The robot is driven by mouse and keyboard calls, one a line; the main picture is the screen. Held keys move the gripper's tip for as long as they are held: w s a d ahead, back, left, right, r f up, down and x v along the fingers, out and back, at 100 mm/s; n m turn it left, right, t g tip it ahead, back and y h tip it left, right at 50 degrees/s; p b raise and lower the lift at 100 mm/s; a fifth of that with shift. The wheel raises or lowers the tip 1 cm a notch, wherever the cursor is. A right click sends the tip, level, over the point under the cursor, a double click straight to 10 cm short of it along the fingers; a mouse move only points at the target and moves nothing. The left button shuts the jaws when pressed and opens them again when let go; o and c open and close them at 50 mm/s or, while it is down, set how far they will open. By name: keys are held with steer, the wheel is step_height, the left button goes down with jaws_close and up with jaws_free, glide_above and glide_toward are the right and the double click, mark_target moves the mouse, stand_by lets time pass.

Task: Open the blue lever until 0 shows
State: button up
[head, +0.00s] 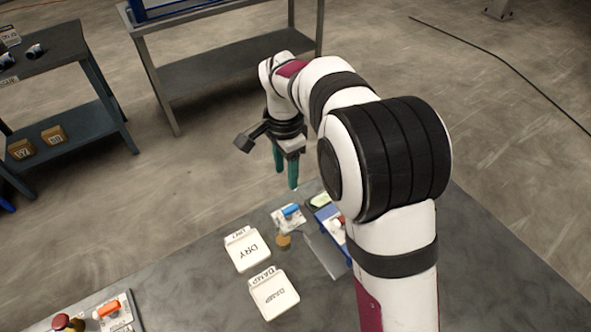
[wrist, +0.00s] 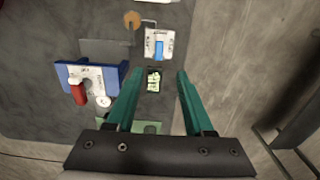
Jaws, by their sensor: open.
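The blue lever (head: 291,210) is on a white plate (head: 278,219) near the far edge of the grey table. In the wrist view the blue lever (wrist: 159,50) lies ahead of the fingertips, apart from them. My gripper (head: 285,182) points down with green fingers, above and beyond the table's far edge. In the wrist view my gripper (wrist: 160,74) is open, with nothing held. A small dark panel with pale green marks (wrist: 153,80) shows between the fingers. I cannot read a 0 anywhere; the plate's marks are too small.
A blue block with a red lever (wrist: 78,93) stands close beside the plate. A brown disc (head: 283,240), a DRY tray (head: 247,248) and a DAMP tray (head: 273,291) lie nearer. An orange lever (head: 108,310) is at the lower left. A metal bench (head: 230,78) stands beyond.

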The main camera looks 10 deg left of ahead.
mark_target(288, 209)
step_height(288, 209, down, 14)
steer(key=shift+r, duration=0.1)
jaws_close()
stand_by(0.3)
